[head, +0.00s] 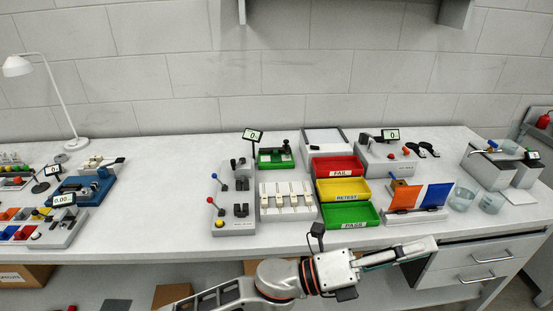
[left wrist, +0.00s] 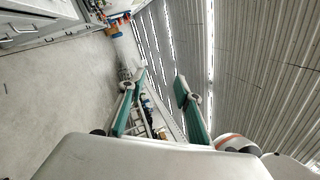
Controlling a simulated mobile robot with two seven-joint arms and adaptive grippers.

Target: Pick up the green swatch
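I cannot make out a green swatch in either view. An orange swatch (head: 404,197) and a blue swatch (head: 435,196) stand upright in a low grey holder (head: 414,217) at the right part of the bench. My left gripper (head: 430,244) reaches in from the left along the bench's front edge, pointing right, in front of that holder. In the left wrist view its two teal-padded fingers (left wrist: 160,80) are spread apart with nothing between them. My right gripper is not in view.
Red (head: 338,167), yellow (head: 341,190) and green (head: 349,214) labelled trays stand left of the swatches. Clear cups (head: 476,200) stand to the right. Drawers (head: 480,262) are below the bench. Bench surface (head: 150,215) is bare toward the left middle.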

